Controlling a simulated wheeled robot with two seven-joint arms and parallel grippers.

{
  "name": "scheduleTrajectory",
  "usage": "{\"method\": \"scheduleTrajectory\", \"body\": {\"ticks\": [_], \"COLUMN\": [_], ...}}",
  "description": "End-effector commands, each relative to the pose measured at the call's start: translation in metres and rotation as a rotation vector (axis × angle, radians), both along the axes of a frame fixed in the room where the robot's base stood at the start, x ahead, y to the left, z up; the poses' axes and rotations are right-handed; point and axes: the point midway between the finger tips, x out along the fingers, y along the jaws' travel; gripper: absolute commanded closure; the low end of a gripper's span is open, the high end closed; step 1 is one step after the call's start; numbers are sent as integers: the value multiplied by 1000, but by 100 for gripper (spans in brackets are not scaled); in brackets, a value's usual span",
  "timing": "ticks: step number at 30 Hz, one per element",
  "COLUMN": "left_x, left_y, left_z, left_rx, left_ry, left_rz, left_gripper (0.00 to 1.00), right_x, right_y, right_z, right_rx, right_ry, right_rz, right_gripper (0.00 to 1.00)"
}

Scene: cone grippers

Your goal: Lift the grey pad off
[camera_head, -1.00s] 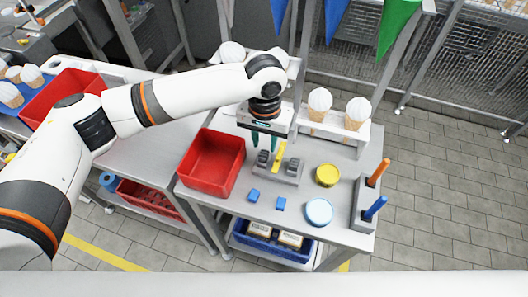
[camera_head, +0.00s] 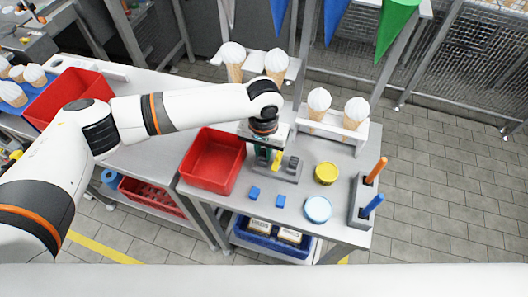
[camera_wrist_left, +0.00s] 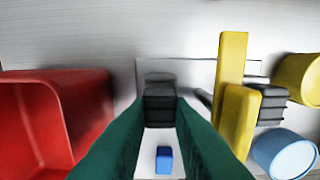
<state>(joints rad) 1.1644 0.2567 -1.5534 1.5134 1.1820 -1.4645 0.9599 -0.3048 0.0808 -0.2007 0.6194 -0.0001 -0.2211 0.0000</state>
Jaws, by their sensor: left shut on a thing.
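A grey fixture (camera_head: 285,177) stands on the table with a yellow lever (camera_head: 277,159) in its middle. The lever also shows in the left wrist view (camera_wrist_left: 232,60). My left gripper (camera_head: 262,158) is low over the fixture's left side. In the left wrist view its green fingers (camera_wrist_left: 160,115) are shut on a dark grey pad (camera_wrist_left: 160,98), to the left of the lever. A second dark grey pad (camera_head: 293,163) sits right of the lever. I cannot tell whether the held pad still touches the fixture. My right gripper is not in view.
A red bin (camera_head: 239,180) stands close left. A yellow tub (camera_head: 327,173), a pale blue tub (camera_head: 318,209) and a holder with orange and blue handles (camera_head: 362,200) are to the right. Two blue blocks (camera_head: 254,193) lie in front. Racked cones (camera_head: 318,103) stand behind.

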Motion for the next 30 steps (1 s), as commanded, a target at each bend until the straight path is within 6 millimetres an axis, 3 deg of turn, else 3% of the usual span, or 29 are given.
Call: {"method": "scheduleTrajectory", "body": {"ticks": [7,15,21,30], "left_x": [1,1,0,0], "left_y": [-1,-1,0,0], "left_z": [13,66,95,112], "left_rx": [-3,-2,-1,0], "left_ry": [-2,-3,-2,0], "left_rz": [-1,0,-1,0], "left_gripper": [100,100,100,100], "right_x": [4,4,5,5], "right_y": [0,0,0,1], "right_z": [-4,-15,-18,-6], "right_rx": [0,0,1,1], "right_ry": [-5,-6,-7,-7], "right_rz": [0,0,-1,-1], "right_gripper": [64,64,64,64]}}
